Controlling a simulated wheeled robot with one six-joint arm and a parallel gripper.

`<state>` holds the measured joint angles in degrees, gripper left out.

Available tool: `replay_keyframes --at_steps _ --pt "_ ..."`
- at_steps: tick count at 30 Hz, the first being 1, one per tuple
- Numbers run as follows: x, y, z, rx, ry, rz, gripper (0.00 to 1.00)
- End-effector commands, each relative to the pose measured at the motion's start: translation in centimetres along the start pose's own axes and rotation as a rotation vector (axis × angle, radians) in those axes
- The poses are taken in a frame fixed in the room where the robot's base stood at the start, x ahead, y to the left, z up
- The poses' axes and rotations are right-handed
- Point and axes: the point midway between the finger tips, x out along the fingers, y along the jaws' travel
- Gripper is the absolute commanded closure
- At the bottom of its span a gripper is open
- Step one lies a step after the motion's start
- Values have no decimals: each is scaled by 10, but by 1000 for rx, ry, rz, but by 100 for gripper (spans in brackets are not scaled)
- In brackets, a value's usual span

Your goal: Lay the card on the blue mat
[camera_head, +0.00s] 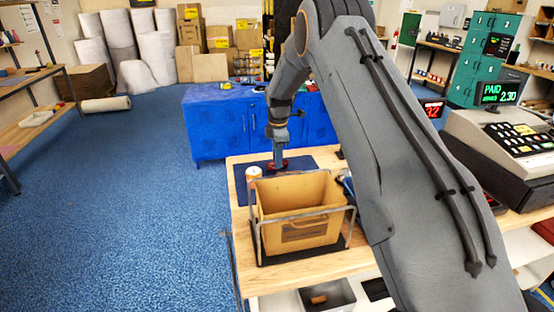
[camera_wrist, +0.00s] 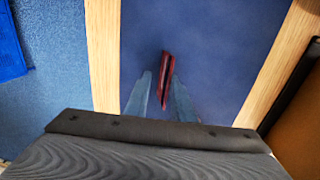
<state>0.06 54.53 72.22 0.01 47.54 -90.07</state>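The dark red card (camera_wrist: 166,72) shows as a narrow, slightly slanted strip between my fingertips in the wrist view, nearly edge-on. My gripper (camera_wrist: 161,82) appears shut on it, though the contact on the left finger is hard to see. The blue mat (camera_wrist: 215,45) spreads dark blue below the card on the wooden table. In the head view my gripper (camera_head: 278,163) points down over the mat (camera_head: 243,190), with the card (camera_head: 268,168) showing red at its tips. I cannot tell whether the card's lower edge touches the mat.
An open cardboard box (camera_head: 298,225) in a wire frame stands just in front of the mat. A small white and orange container (camera_head: 254,173) stands at the mat's left part. A blue cabinet (camera_head: 222,128) is behind the table, and a cash register (camera_head: 500,140) is to the right.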

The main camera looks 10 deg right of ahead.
Motion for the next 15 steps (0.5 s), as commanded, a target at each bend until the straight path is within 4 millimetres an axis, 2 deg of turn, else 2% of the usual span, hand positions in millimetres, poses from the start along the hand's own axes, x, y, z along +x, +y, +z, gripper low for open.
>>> replay_keyframes --at_steps 5,15 --pt "-16 2 0 0 0 4 78" --pt "-65 1 0 0 0 3 78"
